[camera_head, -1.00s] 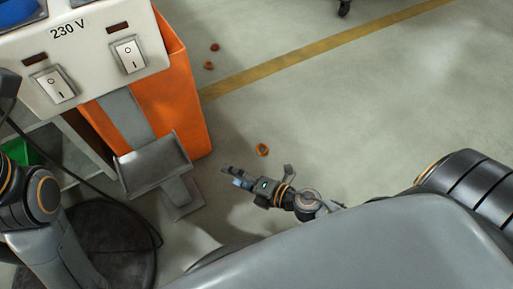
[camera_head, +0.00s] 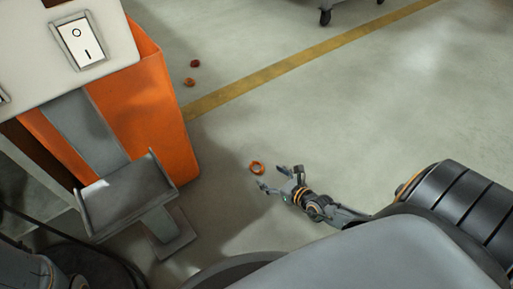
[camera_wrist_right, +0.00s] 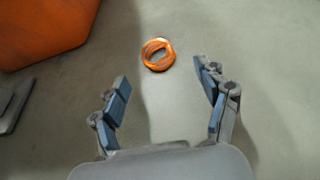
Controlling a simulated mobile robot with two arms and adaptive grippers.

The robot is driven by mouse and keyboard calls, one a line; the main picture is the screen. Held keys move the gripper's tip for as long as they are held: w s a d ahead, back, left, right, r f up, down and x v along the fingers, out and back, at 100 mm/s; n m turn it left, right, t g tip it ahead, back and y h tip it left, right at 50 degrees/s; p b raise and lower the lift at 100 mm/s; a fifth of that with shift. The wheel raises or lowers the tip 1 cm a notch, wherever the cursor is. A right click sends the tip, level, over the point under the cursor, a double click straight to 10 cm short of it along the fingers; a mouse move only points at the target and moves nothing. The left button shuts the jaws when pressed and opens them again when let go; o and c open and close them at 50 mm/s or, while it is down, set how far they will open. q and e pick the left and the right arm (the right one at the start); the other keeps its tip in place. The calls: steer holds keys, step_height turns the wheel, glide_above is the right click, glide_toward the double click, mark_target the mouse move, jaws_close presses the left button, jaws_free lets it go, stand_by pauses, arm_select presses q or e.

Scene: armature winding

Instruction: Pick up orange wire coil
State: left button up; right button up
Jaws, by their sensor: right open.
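An orange wire coil (camera_head: 257,168) lies on the grey floor, a little beyond the fingertips of my right gripper (camera_head: 276,178) in the head view. In the right wrist view the coil (camera_wrist_right: 158,54) is a ring with a hollow middle, ahead of and between the two blue-padded fingers. The right gripper (camera_wrist_right: 162,75) is open and empty, and I see no contact with the coil. My left gripper is not in view; only part of my left arm shows at the lower left of the head view.
An orange machine cabinet (camera_head: 150,115) with a grey tray (camera_head: 130,195) stands to the left. Two small coils, a reddish one (camera_head: 195,63) and an orange one (camera_head: 189,82), lie farther back. A yellow floor line (camera_head: 290,63) crosses behind. The floor to the right is clear.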

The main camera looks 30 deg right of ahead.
mark_target(261, 170)
steer(key=b+x, duration=0.3)
steer(key=x, duration=0.2)
steer(key=shift+a, duration=0.15)
steer(key=shift+w+b, duration=0.45)
steer(key=shift+r, duration=0.1)
steer(key=c, duration=1)
